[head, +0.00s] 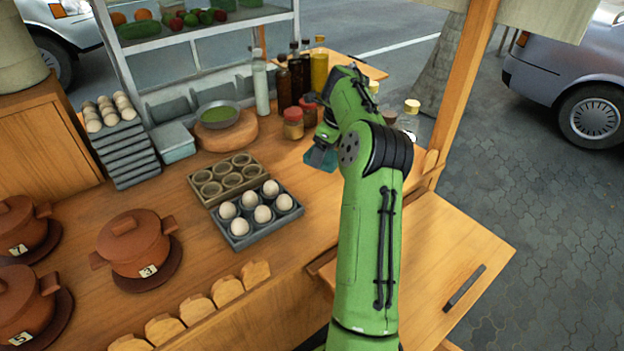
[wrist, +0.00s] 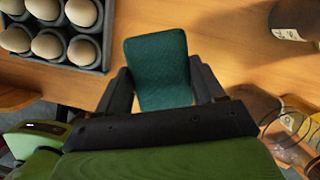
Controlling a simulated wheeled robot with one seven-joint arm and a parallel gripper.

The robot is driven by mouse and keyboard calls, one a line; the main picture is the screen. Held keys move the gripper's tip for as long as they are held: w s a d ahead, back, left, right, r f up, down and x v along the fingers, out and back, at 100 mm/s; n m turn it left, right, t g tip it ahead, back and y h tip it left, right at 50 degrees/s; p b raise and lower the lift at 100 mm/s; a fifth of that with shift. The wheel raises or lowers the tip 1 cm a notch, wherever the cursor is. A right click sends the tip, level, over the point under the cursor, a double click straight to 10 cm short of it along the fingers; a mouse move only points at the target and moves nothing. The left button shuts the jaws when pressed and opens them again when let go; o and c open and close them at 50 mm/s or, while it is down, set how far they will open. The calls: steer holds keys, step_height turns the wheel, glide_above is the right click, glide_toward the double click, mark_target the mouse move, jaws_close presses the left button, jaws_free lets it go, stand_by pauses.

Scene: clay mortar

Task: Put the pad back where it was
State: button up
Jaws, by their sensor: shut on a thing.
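The pad (wrist: 158,68) is a dark green, rounded rectangle. In the wrist view it sits between the two dark fingers of my gripper (wrist: 162,82), which is shut on it. I cannot tell how far it is above the wooden counter. In the head view the pad (head: 322,157) shows as a small teal piece at the end of my green arm, over the counter right of the egg tray. My arm hides much of the gripper (head: 318,150) there.
A grey tray of eggs (head: 246,236) and a brown cup tray (head: 201,191) are left of my gripper. Jars (head: 293,128), bottles (head: 283,85) and a bowl on a round board (head: 233,139) stand behind. Clay pots (head: 134,243) stand at left. A wooden post (head: 462,85) rises at right.

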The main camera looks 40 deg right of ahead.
step_height(320, 180, down, 9)
steer(key=b, duration=0.3)
steer(key=shift+s, duration=0.1)
steer(key=o, duration=1.2)
